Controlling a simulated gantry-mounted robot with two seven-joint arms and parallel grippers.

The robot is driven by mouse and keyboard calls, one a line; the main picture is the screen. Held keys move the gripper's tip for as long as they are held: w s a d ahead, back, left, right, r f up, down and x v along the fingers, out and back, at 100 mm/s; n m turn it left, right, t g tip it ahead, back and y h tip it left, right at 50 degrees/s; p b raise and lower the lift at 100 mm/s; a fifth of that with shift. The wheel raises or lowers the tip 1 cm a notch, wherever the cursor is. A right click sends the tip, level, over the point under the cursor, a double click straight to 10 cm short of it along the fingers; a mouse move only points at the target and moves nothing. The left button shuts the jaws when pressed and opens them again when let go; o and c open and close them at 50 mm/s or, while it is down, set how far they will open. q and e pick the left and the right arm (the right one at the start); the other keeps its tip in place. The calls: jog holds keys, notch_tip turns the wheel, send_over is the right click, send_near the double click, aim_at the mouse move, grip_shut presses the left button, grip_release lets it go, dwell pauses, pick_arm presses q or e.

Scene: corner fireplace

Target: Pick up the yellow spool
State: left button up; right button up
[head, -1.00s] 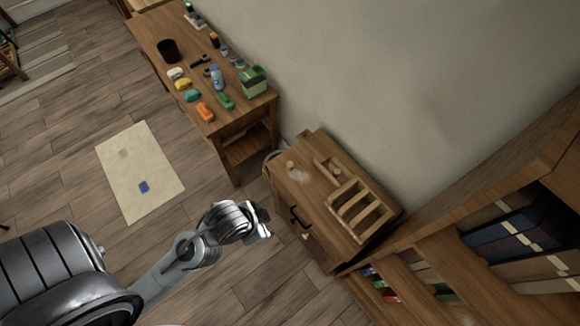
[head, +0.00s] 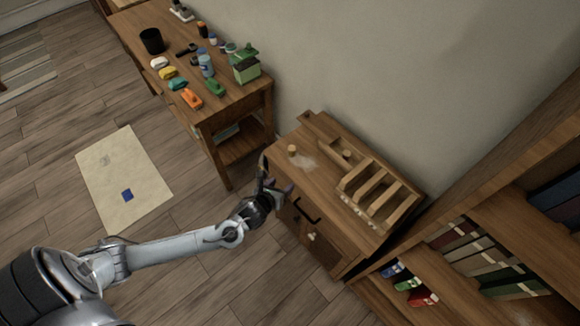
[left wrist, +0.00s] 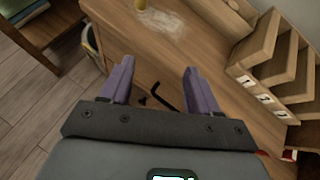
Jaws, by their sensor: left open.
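My left gripper (head: 276,187) is at the cabinet's front left edge, short of the spool. In the left wrist view, my left gripper (left wrist: 158,72) has its two purple fingers spread apart with nothing between them. My right gripper is not in view.
A wooden rack (head: 378,190) with slots takes up the cabinet top's right side. A workbench (head: 235,103) with several items stands at the upper left.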

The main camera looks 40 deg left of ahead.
pick_arm(q)
jog(key=m+t+y+b, duration=0.1)
jog(key=b, duration=0.6)
send_near(290, 152)
notch_tip(290, 152, down, 3)
jog(key=s+d, duration=0.1)
jog(key=s, duration=0.2)
jog(key=shift+t, duration=0.5)
jog(key=w+b, duration=0.1)
jog(key=w, duration=0.1)
jog(key=w+a+b, duration=0.1)
jog(key=w, duration=0.2)
jog(key=w+a+b, duration=0.1)
jog(key=w, duration=0.2)
jog(key=shift+a+f+b, duration=0.15)
jog(key=shift+f+b, duration=0.15)
jog(key=shift+b+x, duration=0.9)
jog(key=shift+x, duration=1.85)
jog(key=shift+r, duration=0.1)
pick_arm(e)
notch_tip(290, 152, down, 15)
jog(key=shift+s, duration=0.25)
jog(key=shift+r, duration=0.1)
pick_arm(q)
jog(key=c, duration=1)
